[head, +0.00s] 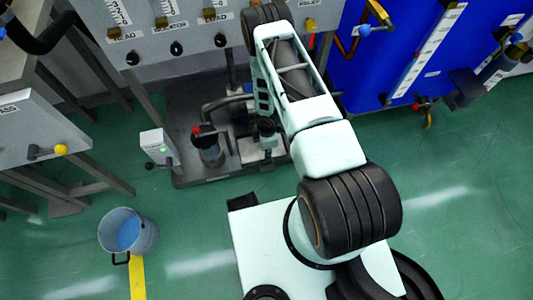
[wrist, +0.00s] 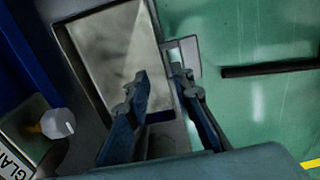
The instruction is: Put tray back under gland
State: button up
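A shallow grey rectangular tray-like piece (wrist: 112,50) with a dull, reflective inside and a dark rim fills the upper left of the wrist view. I take it for the tray but cannot be sure. My gripper (wrist: 160,80) has its two fingers apart. The left fingertip overlaps the grey inside and the right one lies past the rim, beside a small pale plate (wrist: 186,52). Whether the fingers touch the rim is unclear. A label beginning "GLA" (wrist: 16,165) sits at lower left, near a white knob (wrist: 58,123). In the head view my arm hides most of this area.
A grey valve panel (head: 190,40) and a pump stand (head: 215,160) are left of my arm. A blue cabinet (head: 400,60) stands upper right. A bucket (head: 128,232) sits lower left. Green floor (head: 460,210) is open on the right.

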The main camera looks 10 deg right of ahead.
notch_tip(320, 180, up, 5)
jog(key=shift+p, duration=0.55)
